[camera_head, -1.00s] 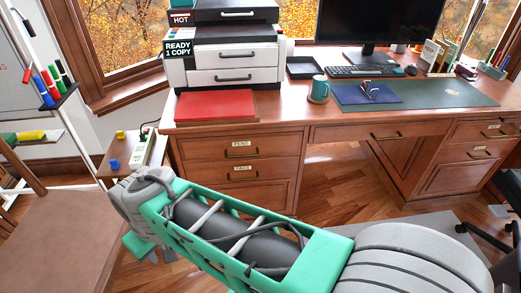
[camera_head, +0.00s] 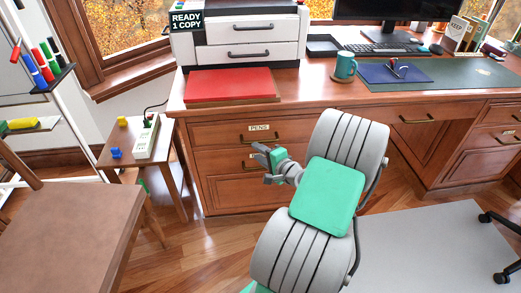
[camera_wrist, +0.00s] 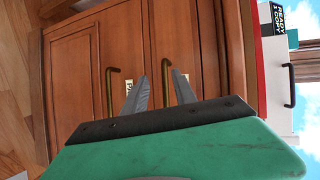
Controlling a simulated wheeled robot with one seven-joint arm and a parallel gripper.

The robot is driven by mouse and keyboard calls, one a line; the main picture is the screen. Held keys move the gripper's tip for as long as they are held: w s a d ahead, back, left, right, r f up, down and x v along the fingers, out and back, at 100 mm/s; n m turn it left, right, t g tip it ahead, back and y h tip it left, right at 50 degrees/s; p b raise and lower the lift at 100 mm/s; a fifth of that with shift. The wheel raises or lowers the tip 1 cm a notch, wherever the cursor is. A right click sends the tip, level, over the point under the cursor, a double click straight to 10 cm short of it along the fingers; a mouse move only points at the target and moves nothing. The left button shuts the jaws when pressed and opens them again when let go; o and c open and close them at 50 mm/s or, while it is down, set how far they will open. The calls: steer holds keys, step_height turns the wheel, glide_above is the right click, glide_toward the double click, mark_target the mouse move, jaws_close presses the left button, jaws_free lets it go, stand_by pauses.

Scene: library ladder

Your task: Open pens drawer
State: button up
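The pens drawer (camera_head: 215,134) is the top drawer of the desk's left pedestal, with a PENS label and a dark brass bar handle (camera_head: 262,140). It is shut. My gripper (camera_head: 262,162) is in front of the pedestal, just below that handle in the head view and over the second drawer's handle. In the wrist view, turned sideways, my gripper (camera_wrist: 160,76) is open, with its two grey fingers apart. The pens handle (camera_wrist: 167,88) appears between the fingers, nearer the right one. I cannot tell the gap in depth; nothing is held.
The second drawer's handle (camera_wrist: 110,92) is left of the fingers in the wrist view. A red folder (camera_head: 228,84) and a teal mug (camera_head: 345,68) are on the desk. A small side table (camera_head: 122,158) and a chair (camera_head: 75,225) stand to the left.

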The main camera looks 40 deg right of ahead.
mark_target(260, 142)
steer(key=w+d, duration=0.1)
steer(key=w+d+f+m+h+b, duration=0.1)
steer(key=w+d, duration=0.1)
steer(key=w+d+m+h, duration=0.1)
steer(key=w+d, duration=0.1)
steer(key=shift+w+d+f+t+b, duration=0.1)
steer(key=shift+w+f+t+b, duration=0.1)
steer(key=shift+f+t+b, duration=0.1)
steer(key=shift+c, duration=0.3)
jaws_close()
stand_by(1.0)
